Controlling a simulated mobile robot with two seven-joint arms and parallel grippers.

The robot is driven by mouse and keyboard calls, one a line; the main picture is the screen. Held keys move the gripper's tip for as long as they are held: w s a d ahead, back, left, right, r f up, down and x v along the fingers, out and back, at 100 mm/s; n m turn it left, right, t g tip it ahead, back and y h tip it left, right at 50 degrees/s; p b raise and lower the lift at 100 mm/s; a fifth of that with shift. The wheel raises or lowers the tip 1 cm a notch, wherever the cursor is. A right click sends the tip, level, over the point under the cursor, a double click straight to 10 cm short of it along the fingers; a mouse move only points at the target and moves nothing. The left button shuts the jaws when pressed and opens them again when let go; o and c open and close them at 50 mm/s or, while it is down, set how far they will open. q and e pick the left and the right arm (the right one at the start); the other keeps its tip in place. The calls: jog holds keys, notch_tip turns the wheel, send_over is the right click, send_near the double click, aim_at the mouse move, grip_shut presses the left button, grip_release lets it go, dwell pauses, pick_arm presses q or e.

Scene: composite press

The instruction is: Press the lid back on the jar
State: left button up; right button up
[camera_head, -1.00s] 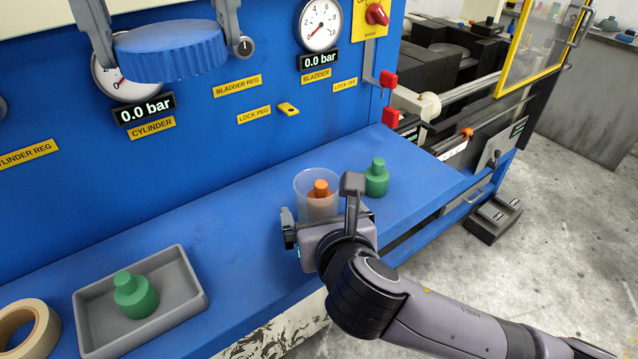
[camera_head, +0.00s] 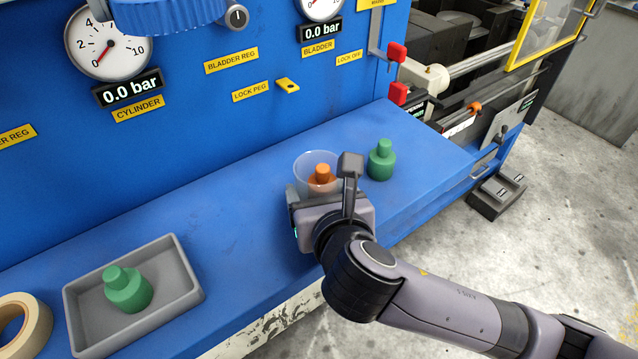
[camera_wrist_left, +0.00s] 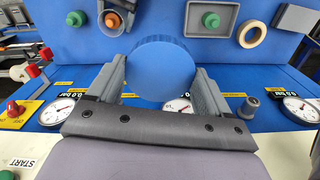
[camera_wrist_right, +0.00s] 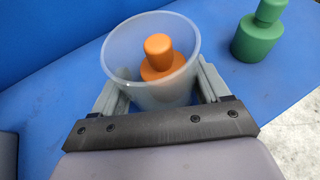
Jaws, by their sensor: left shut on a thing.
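The blue ribbed round lid (camera_head: 168,12) is cut off by the top edge of the head view, in front of the blue panel. My left gripper (camera_wrist_left: 163,76) is shut on the lid, one finger on each side, and holds it in the air. The clear jar (camera_head: 302,168) stands open-topped on the blue ledge with an orange stepped part (camera_wrist_right: 162,60) inside. It fills the space between the fingers of my right gripper (camera_wrist_right: 157,88), which sit low on either side of its wall. I cannot tell whether those fingers press on the jar.
A green stepped part (camera_head: 381,160) stands just right of the jar. Another green part (camera_head: 128,290) lies in a grey tray (camera_head: 190,292), beside a tape roll (camera_head: 38,325). The blue ledge (camera_head: 215,215) is clear between tray and jar. Gauges (camera_head: 108,45) line the panel.

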jog(key=shift+c, duration=0.6)
jog(key=shift+r, duration=0.15)
jog(key=shift+r, duration=0.3)
notch_tip(320, 180, up, 19)
jog(key=shift+r, duration=0.1)
jog(key=o, duration=0.6)
jog(key=c, duration=0.9)
jog(key=shift+o, duration=0.2)
